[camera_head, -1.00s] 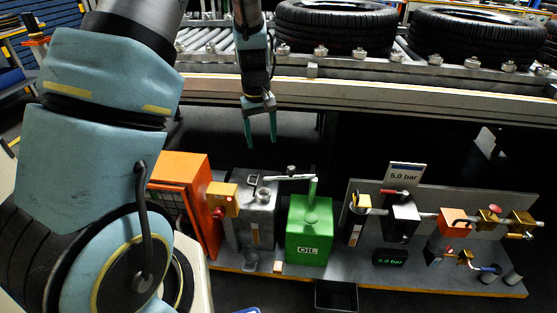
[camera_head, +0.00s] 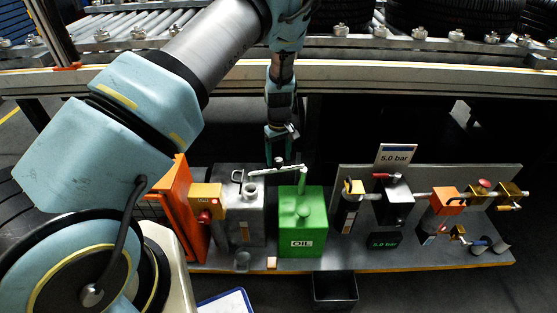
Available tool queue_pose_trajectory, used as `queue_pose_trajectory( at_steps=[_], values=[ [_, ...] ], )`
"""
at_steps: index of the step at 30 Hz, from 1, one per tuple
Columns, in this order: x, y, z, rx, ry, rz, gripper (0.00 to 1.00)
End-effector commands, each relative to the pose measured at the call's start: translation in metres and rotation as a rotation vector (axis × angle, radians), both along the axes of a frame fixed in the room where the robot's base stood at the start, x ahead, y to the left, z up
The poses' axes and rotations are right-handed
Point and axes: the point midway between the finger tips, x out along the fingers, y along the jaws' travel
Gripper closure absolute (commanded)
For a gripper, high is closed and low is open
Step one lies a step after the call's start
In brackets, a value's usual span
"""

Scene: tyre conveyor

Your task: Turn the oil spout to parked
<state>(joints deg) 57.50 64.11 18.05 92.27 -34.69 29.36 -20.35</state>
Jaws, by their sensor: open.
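The green oil can (camera_head: 303,235), marked OIL, stands on the bench shelf. A green upright post rises from its top. From it the pale spout (camera_head: 262,172) reaches left, nearly level, with its end over the grey metal canister (camera_head: 246,212). My gripper (camera_head: 279,162) is open and points down just above or behind the spout, left of the green post. Its teal fingertips show close to the spout arm. I cannot tell whether they touch it or straddle it.
An orange cabinet (camera_head: 183,210) and a yellow box with a red button (camera_head: 206,202) stand left of the canister. A panel with valves and a 5.0 bar sign (camera_head: 396,155) is at the right. The conveyor edge (camera_head: 420,78) runs behind, above the shelf.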

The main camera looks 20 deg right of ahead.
Motion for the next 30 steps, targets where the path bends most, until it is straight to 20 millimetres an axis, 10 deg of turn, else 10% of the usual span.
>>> queue_pose_trajectory(
  at_steps=[16,30],
  values=[
    [0.0,0.0,-0.023,-0.001,-0.001,-0.001,0.29],
    [0.0,0.0,-0.023,-0.001,-0.001,-0.001,0.82]
  ],
)
